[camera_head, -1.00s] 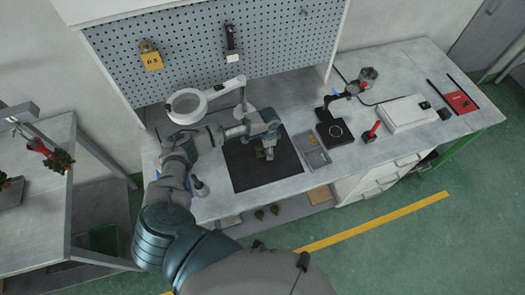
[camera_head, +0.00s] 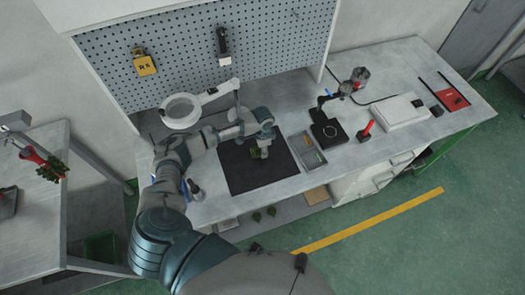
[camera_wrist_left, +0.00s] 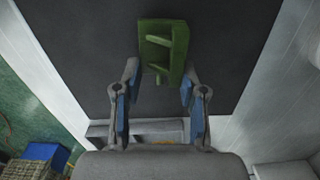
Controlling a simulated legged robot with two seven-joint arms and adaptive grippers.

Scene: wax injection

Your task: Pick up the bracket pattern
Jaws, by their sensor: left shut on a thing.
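The green bracket pattern (camera_wrist_left: 163,45) is in the left wrist view, at the top middle over the black mat (camera_wrist_left: 80,40). It is an angled piece with raised ribs. My left gripper (camera_wrist_left: 160,82) has its blue-padded fingers on either side of the bracket's near end and is shut on it. In the head view the left gripper (camera_head: 261,138) points down over the mat, and part of the bracket (camera_head: 264,153) shows below it. I cannot tell whether the bracket is clear of the mat. My right gripper is not in view.
A ring-shaped magnifier lamp (camera_head: 181,111) stands behind my left arm. A grey tray (camera_head: 308,152) lies right of the mat, then a black plate device (camera_head: 329,132) and a white box (camera_head: 391,112).

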